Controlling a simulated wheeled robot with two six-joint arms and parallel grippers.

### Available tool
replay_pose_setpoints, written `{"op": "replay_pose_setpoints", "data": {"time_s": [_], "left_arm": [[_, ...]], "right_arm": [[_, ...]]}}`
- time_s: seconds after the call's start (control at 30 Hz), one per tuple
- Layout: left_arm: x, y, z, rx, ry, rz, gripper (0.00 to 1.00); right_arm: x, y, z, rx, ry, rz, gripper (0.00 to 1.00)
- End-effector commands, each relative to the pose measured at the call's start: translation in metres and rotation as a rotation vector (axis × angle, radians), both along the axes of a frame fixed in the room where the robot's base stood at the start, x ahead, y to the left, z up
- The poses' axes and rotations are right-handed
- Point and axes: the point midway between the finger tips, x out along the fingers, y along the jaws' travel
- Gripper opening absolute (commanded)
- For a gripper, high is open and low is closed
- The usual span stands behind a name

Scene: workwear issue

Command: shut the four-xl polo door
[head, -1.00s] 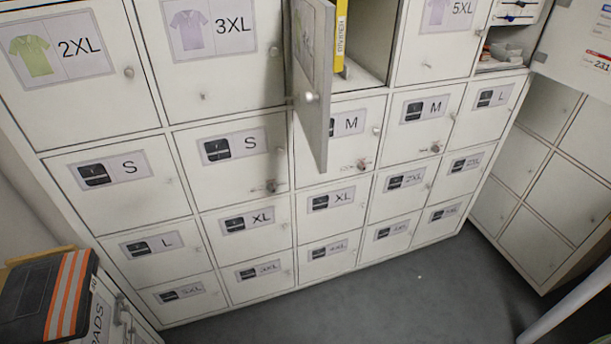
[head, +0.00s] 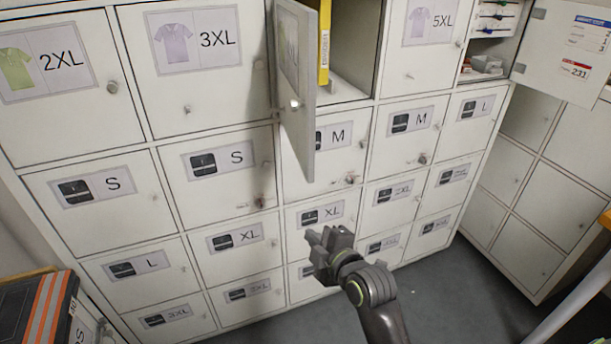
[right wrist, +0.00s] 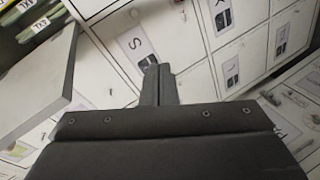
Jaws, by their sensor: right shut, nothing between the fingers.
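The four-XL polo door (head: 297,90) stands open in the head view, between the 3XL and 5XL doors. It swings out toward me, edge nearly facing me, with a round knob on it. Its label is seen at a steep slant and is not readable. My right gripper (head: 324,241) is shut and empty, in front of the XL doors, below the open door and apart from it. In the right wrist view its closed fingers (right wrist: 158,84) point toward a door marked S. My left gripper is not in view.
The open compartment holds a yellow item (head: 324,42) near its left side. At the upper right another door (head: 570,50) stands open beside a filled compartment. Closed locker doors with knobs surround both. Grey floor (head: 450,300) is clear at the lower right.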

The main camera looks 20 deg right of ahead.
Motion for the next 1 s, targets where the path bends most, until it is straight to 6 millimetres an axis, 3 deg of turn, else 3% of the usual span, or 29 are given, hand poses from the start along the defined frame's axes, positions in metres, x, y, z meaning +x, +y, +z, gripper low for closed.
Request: {"op": "replay_pose_setpoints", "data": {"time_s": [0.03, 0.1, 0.2, 0.33, 0.57, 1.0], "left_arm": [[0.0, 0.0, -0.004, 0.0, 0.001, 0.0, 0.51], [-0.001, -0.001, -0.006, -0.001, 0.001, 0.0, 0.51], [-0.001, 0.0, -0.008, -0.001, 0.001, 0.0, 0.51], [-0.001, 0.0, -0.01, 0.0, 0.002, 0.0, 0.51], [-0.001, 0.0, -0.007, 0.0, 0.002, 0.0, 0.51], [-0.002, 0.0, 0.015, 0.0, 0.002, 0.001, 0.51]], "right_arm": [[-0.004, 0.004, 0.031, -0.045, -0.072, 0.027, 0.0], [-0.013, 0.009, 0.066, -0.115, -0.154, 0.061, 0.0], [-0.028, 0.015, 0.107, -0.201, -0.255, 0.095, 0.0], [-0.044, 0.018, 0.139, -0.278, -0.339, 0.118, 0.0], [-0.044, 0.022, 0.153, -0.313, -0.372, 0.128, 0.0], [0.023, 0.038, 0.154, -0.311, -0.37, 0.128, 0.0]]}}
